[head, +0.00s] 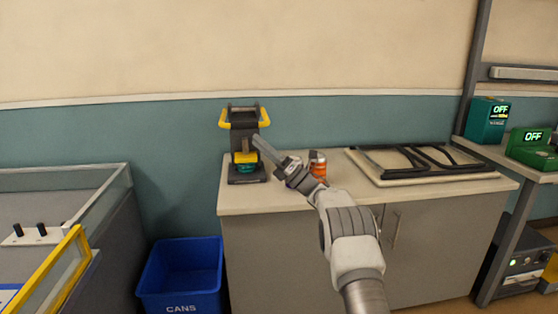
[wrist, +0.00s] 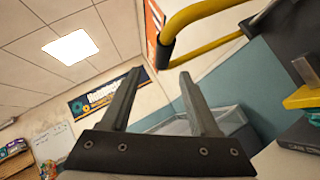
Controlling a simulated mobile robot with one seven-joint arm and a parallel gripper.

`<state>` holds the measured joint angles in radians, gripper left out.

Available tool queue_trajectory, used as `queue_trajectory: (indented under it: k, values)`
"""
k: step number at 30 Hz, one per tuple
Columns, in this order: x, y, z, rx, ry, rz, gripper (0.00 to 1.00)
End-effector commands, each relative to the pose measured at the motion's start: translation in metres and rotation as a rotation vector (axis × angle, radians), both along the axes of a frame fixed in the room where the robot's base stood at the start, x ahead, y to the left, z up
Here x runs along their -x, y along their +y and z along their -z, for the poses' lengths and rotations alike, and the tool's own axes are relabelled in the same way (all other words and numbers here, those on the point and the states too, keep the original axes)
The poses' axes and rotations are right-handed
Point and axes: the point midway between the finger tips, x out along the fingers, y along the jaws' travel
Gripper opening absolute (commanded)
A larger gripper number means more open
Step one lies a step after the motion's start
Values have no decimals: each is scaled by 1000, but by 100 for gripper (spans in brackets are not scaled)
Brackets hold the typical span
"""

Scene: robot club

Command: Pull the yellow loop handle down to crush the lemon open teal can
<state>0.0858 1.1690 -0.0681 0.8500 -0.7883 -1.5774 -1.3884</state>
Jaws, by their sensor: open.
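The can crusher (head: 243,142) is a dark upright press on the left end of the counter. Its yellow loop handle (head: 223,119) is at the top, with a yellow press block (head: 245,157) lower down. The teal can (head: 246,169) shows only partly, under that block; its print cannot be read. My gripper (head: 262,143) reaches in front of the crusher's right side, below the handle's height. In the wrist view my gripper (wrist: 160,75) has its fingers apart and nothing between them. The yellow handle (wrist: 205,15) shows beyond and above the right fingertip, with no clear contact.
An orange can (head: 317,164) stands on the counter (head: 290,198) close to my arm. A framed panel (head: 425,162) lies to the right. A blue bin (head: 182,275) marked CANS stands on the floor at the left, beside a glass-sided enclosure (head: 60,180).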

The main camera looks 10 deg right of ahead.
Motion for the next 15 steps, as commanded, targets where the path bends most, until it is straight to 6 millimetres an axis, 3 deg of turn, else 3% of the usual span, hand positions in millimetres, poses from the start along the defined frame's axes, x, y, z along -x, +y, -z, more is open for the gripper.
queue_trajectory:
  k: [6,15]
  values:
    - [17,-34,26,-1,2,3,62]
    - [27,-50,42,0,0,0,62]
